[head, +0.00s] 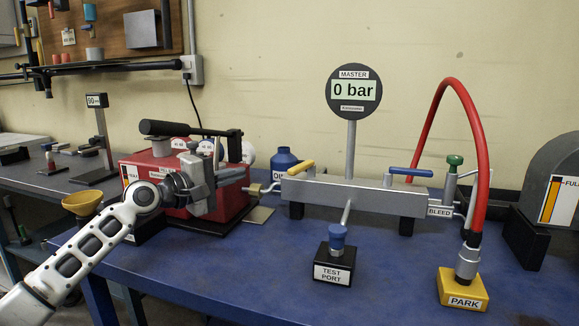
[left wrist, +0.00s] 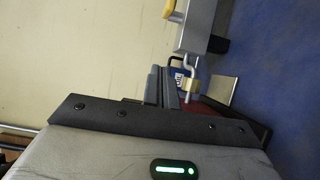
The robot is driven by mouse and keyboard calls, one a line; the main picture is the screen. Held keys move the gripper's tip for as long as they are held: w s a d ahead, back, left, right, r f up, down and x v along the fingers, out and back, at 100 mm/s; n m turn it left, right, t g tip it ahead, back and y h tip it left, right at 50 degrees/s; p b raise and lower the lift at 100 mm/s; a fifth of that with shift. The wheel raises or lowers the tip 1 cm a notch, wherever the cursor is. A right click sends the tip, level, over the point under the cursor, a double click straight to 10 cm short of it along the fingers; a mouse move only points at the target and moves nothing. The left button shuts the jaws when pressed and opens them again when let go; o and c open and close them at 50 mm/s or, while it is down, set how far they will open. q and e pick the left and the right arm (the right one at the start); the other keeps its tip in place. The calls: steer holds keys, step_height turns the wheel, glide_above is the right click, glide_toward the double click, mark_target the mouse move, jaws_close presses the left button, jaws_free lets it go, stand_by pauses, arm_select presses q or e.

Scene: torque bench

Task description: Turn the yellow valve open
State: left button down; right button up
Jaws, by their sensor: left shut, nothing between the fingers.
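The yellow valve handle (head: 301,167) sits on top of the left end of the grey manifold bar (head: 350,198). It lies along a slant, low over the bar. In the left wrist view the yellow handle (left wrist: 174,10) shows only in part at the top edge. My left gripper (head: 240,173) is shut and empty, in front of the red pump box (head: 150,180) and to the left of the yellow handle, apart from it. Its fingers (left wrist: 168,85) also show in the left wrist view. My right gripper is out of view.
A blue handle (head: 410,173) is at the bar's right end. The gauge (head: 354,93) reads 0 bar. A red hose (head: 452,82) runs to the yellow PARK block (head: 463,288). The TEST PORT block (head: 334,268) stands in front. A blue bottle (head: 285,160) stands behind.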

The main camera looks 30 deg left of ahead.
arm_select(q)
steer(key=w+d+p, duration=0.4)
steer(key=w+d, duration=0.2)
steer(key=w, duration=0.2)
steer(key=shift+w+d, duration=0.15)
steer(key=shift+d, duration=0.1)
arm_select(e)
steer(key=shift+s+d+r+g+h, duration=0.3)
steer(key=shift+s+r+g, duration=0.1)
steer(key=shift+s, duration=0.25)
